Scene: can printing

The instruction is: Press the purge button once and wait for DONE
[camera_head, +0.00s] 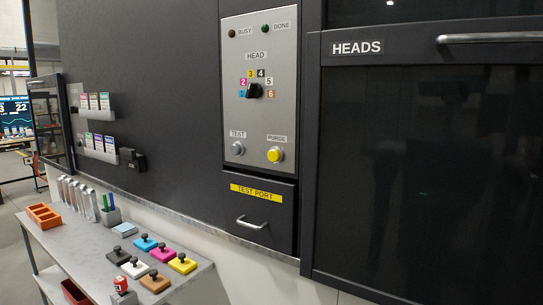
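The purge button (274,155) is a round yellow button at the lower right of the grey control panel (259,110), under a PURGE label. A smaller silver TEST button (238,148) sits to its left. At the panel's top are a dark reddish BUSY lamp (232,33) and a green DONE lamp (264,28); I cannot tell for sure whether either is lit. A black HEAD selector knob (254,91) is ringed by coloured number labels. Neither of my grippers shows, and nothing covers the purge button.
Below the panel is a TEST PORT drawer (259,217) with a silver handle. A dark HEADS cabinet door (420,170) stands at right. A grey bench (90,250) at lower left holds coloured stamp-like blocks, cans and an orange tray (43,215). The space before the panel looks clear.

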